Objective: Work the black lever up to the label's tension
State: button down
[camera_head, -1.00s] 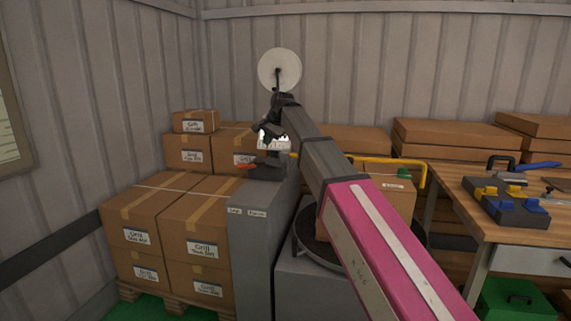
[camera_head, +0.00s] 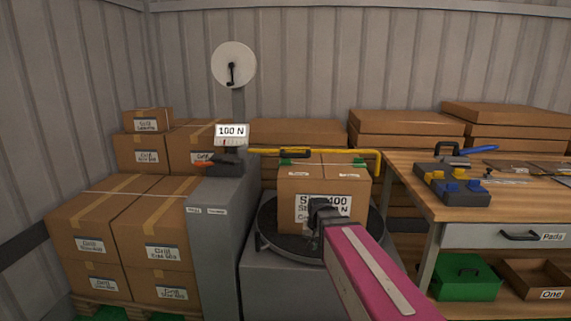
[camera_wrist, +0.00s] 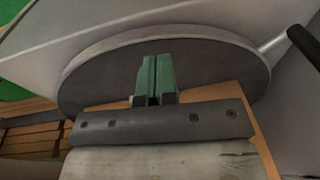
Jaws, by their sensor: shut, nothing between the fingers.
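A white disc (camera_head: 234,60) with a small black crank-like lever (camera_head: 232,75) stands on a post at the back in the head view. Below it a display (camera_head: 232,131) reads 100 N. A cardboard box (camera_head: 290,210) on the dark turntable (camera_head: 268,238) carries a white label (camera_head: 308,204), partly hidden by my arm; only parts such as "400" and "N" show. In the wrist view my gripper (camera_wrist: 153,82) is shut and empty, its green fingers together in front of the turntable (camera_wrist: 210,65). A black handle (camera_wrist: 305,45) on a metal rod shows at upper right, apart from the fingers.
A yellow bar (camera_head: 330,152) runs above the box. Stacked cartons (camera_head: 150,215) stand at left beside a grey cabinet (camera_head: 215,250). A wooden workbench (camera_head: 425,205) with tools is at right, with a green box (camera_head: 467,277) below it.

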jog(key=s+d+f+n+g, duration=0.1)
jog(key=s+d+f, duration=0.6)
jog(key=s, duration=0.4)
jog(key=shift+d+f+h, duration=0.3)
jog(key=shift+d+h, duration=0.1)
jog(key=shift+d, duration=0.3)
jog(key=shift+a, duration=0.1)
jog(key=w+a+r+t, duration=0.1)
jog(key=w+a+r, duration=0.8)
jog(key=a+r, duration=0.25)
jog(key=w+a+r+t, duration=0.1)
jog(key=w+a+r, duration=0.8)
jog(key=a+r, duration=1)
jog(key=r, duration=0.4)
jog(key=s+a+r, duration=0.1)
jog(key=a+r, duration=0.6)
jog(key=r, duration=0.4)
jog(key=s+a+r+t, duration=0.1)
jog(key=a+r, duration=0.6)
jog(key=r, duration=0.4)
jog(key=shift+a+m, duration=0.25)
jog(key=shift+m, duration=0.15)
